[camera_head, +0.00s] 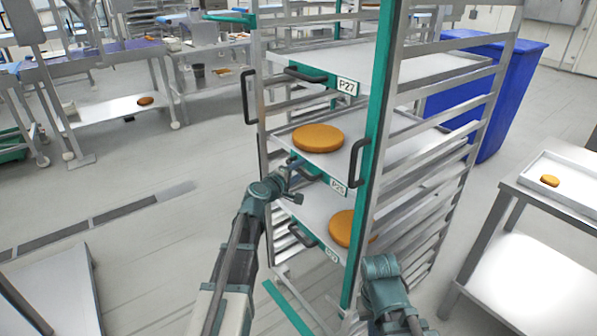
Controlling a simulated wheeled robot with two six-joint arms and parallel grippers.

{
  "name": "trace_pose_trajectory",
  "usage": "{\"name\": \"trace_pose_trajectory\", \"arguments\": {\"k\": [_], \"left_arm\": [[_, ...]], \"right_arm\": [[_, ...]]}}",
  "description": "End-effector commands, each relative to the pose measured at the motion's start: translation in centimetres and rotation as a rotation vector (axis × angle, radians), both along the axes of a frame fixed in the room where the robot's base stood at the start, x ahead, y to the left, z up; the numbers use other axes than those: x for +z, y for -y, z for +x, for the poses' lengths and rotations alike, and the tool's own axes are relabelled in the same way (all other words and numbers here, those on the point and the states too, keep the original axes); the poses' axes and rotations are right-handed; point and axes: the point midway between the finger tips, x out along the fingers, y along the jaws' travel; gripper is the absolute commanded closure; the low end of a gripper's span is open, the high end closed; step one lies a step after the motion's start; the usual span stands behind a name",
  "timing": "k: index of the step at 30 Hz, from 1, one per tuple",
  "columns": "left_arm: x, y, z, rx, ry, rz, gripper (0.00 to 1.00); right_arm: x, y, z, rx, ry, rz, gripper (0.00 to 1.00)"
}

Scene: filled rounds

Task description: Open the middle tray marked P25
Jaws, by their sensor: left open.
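The middle tray (284,138) has a teal front with a white label (338,187) that seems to read P25. It bears a flat orange-brown round (318,138). Its dark handle (306,171) is on the front, partly covered by my left gripper (293,181). My left gripper is open at this handle; I cannot tell whether it touches it. The top tray (425,66) is marked P27. The lower tray (308,207) holds another round (341,227). My right arm shows at the bottom, right of the rack's near post, but its jaws do not show.
The metal rack (483,100) has a teal near post (378,120) with a dark upright handle (358,162). A blue bin (508,95) stands behind it. At right, a table (506,183) bears a tray (566,190) with a small round.

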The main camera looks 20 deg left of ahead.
Motion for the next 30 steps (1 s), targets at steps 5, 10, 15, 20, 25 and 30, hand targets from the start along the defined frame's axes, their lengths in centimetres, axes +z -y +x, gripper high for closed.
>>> {"name": "trace_pose_trajectory", "arguments": {"k": [5, 10, 15, 20, 25, 30], "left_arm": [[0.00, -0.01, -0.02, 0.000, 0.000, 0.000, 0.74], [-0.01, -0.02, -0.02, 0.000, 0.000, 0.000, 1.00], [-0.01, -0.02, -0.03, 0.000, 0.000, 0.001, 1.00], [-0.01, -0.02, -0.03, 0.000, 0.000, 0.001, 1.00], [-0.02, -0.01, -0.04, 0.000, -0.001, 0.001, 1.00], [-0.02, -0.01, -0.04, 0.000, -0.001, 0.001, 1.00]], "right_arm": [[0.00, 0.00, 0.00, 0.000, 0.000, 0.000, 1.00], [0.00, 0.00, 0.00, 0.000, 0.000, 0.000, 1.00], [0.00, 0.00, 0.00, 0.000, 0.000, 0.000, 1.00], [-0.01, 0.00, 0.00, 0.000, 0.000, 0.000, 1.00], [-0.01, 0.00, 0.00, 0.000, 0.000, 0.000, 1.00], [-0.01, 0.00, 0.00, 0.000, 0.000, 0.000, 1.00]]}}
